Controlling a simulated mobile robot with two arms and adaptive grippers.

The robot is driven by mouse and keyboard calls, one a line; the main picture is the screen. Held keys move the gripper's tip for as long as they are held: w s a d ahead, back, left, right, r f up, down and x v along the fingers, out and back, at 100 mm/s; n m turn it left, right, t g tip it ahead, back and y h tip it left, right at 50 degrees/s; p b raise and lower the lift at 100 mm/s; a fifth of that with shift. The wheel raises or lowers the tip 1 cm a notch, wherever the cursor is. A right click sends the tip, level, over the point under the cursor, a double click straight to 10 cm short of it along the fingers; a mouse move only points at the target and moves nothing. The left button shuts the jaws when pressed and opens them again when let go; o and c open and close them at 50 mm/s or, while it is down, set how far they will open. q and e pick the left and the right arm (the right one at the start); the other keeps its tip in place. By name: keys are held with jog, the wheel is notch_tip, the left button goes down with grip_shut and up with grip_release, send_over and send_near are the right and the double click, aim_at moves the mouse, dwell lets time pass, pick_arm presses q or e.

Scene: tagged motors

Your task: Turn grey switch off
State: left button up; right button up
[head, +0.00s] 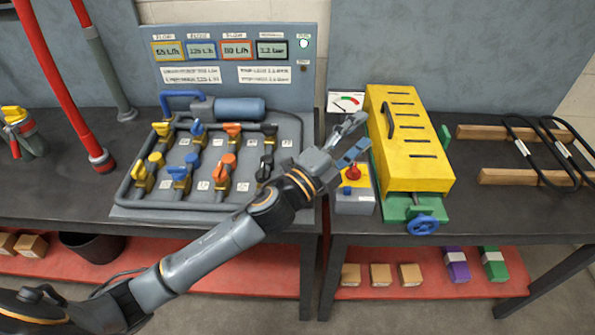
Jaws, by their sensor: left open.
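A small grey control box (355,203) stands on the right-hand table, left of the yellow machine. A red knob (353,172) sits on its yellow top. A blue part shows on the box below the knob. I cannot tell which part is the grey switch. My left gripper (361,133) is open and empty, its fingers pointing up and right. In the picture it lies just above the red knob and partly covers the box's top; I see no contact. My right gripper is not in view.
A yellow machine (405,150) with a blue handwheel (422,225) stands close right of the gripper. A valve board (165,208) with coloured handles lies on the left-hand table under a display panel (290,35). Wooden bars (520,177) with black loops lie far right.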

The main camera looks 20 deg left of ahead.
pick_arm(q)
jog(key=s+d+r+m+g+h, duration=0.2)
jog(key=d+r+m+g+h, duration=0.35)
jog(key=m, duration=0.85)
jog(key=w+a+f+m+g+y, duration=0.1)
jog(key=a+f+m+g+y, duration=0.6)
jog(key=f+m+g, duration=0.5)
jog(key=w+a+r+m+y, duration=0.2)
jog(key=a+y, duration=0.3)
jog(key=a, duration=1.1)
jog(key=shift+t, duration=0.45)
jog(key=p+x, duration=0.3)
jog(key=x, duration=1)
jog(key=shift+a+f, duration=0.1)
jog(key=shift+f, duration=0.2)
jog(key=c, duration=1.1)
jog(key=shift+c, duration=0.2)
